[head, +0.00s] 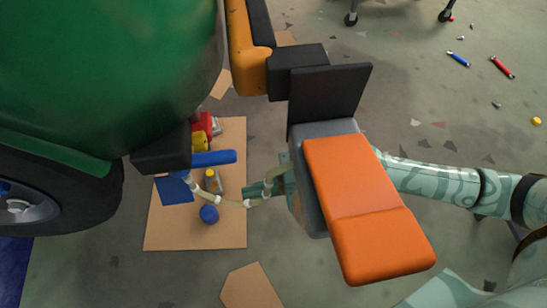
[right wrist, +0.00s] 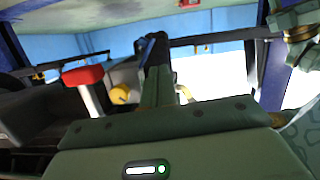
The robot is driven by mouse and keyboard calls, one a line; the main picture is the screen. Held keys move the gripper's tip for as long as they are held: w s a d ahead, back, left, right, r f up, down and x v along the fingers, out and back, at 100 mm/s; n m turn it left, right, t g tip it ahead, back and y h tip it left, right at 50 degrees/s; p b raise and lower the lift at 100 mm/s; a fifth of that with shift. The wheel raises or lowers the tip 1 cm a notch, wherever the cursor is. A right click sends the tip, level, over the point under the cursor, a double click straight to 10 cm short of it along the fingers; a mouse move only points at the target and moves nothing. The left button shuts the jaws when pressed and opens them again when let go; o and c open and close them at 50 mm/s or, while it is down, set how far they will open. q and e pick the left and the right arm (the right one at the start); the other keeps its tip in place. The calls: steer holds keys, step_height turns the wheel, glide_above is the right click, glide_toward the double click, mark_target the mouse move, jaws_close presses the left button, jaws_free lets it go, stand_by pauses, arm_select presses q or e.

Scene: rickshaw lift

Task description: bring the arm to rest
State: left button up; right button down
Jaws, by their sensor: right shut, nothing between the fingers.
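My right arm (head: 430,180), patterned pale teal, comes in from the right and passes beneath the orange pad. My right gripper (head: 256,190) shows at the left of that pad, partly hidden by it. Its fingers are together with nothing between them. In the right wrist view the closed teal fingers (right wrist: 157,82) point up the picture. The gripper looks close to a pale jointed strip (head: 228,202); I cannot tell whether they touch. My left gripper is in neither view.
The green rickshaw body (head: 100,70) and its black wheel (head: 75,200) fill the left. The orange pad (head: 365,205) hangs over my right arm. A cardboard sheet (head: 165,235) with a blue ball (head: 209,214) lies below.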

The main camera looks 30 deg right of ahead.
steer(key=d+f+m+t+h+p, duration=0.3)
steer(key=d+m+h+p, duration=0.25)
steer(key=d+p, duration=0.65)
steer(key=s+d+f+m+g+h+p, duration=0.1)
steer(key=s+d+f+m+h+p, duration=0.2)
steer(key=s+d+f+h+p, duration=0.4)
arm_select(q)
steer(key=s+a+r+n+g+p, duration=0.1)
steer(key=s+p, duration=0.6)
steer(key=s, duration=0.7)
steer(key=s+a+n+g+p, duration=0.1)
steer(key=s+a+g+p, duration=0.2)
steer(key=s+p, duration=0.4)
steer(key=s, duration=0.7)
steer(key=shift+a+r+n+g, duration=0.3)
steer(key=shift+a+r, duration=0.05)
arm_select(e)
steer(key=s+a+f+m+g+h, duration=0.1)
steer(key=s+g, duration=0.6)
steer(key=s, duration=3.6)
steer(key=shift+a+m+h, duration=0.45)
steer(key=shift+a+m, duration=0.4)
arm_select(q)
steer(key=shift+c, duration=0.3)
